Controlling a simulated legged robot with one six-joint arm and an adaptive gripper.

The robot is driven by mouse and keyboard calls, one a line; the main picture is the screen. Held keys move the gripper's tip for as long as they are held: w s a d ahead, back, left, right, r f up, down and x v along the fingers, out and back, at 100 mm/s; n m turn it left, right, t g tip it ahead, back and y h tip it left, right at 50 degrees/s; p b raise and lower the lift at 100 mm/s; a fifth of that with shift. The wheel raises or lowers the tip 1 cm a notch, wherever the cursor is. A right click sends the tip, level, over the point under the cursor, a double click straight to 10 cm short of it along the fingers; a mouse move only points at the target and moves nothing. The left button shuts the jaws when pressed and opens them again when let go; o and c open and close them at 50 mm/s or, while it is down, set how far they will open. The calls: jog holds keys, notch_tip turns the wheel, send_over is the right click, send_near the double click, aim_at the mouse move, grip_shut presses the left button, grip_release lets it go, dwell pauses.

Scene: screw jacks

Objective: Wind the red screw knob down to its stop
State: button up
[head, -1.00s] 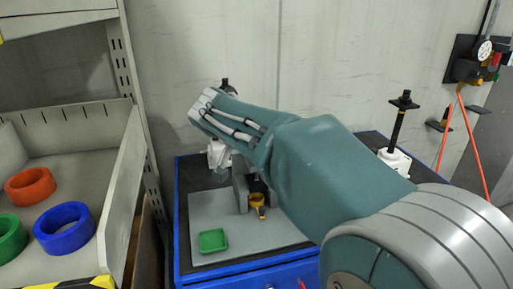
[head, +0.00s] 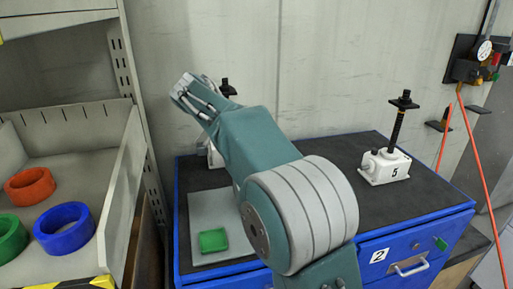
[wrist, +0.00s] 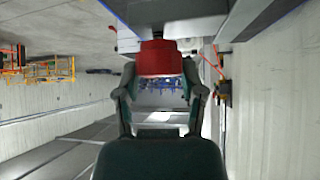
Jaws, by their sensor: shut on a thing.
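The red screw knob (wrist: 160,58) shows in the wrist view at the top centre, under a pale grey part. My gripper (wrist: 160,82) has one finger on each side of the knob and is shut on it. In the head view my arm hides the red knob and my fingers. Behind the arm, a white jack body (head: 215,158) shows only in part, with a black screw top (head: 227,88) above it.
A shelf with rings (head: 63,228) stands at left.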

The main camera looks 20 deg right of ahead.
jog(key=shift+r+m+g, duration=0.2)
jog(key=shift+m+g, duration=0.5)
jog(key=shift+m, duration=0.4)
jog(key=o, duration=1)
jog(key=shift+o, duration=0.8)
jog(key=shift+a+f, duration=0.1)
jog(key=shift+a, duration=0.05)
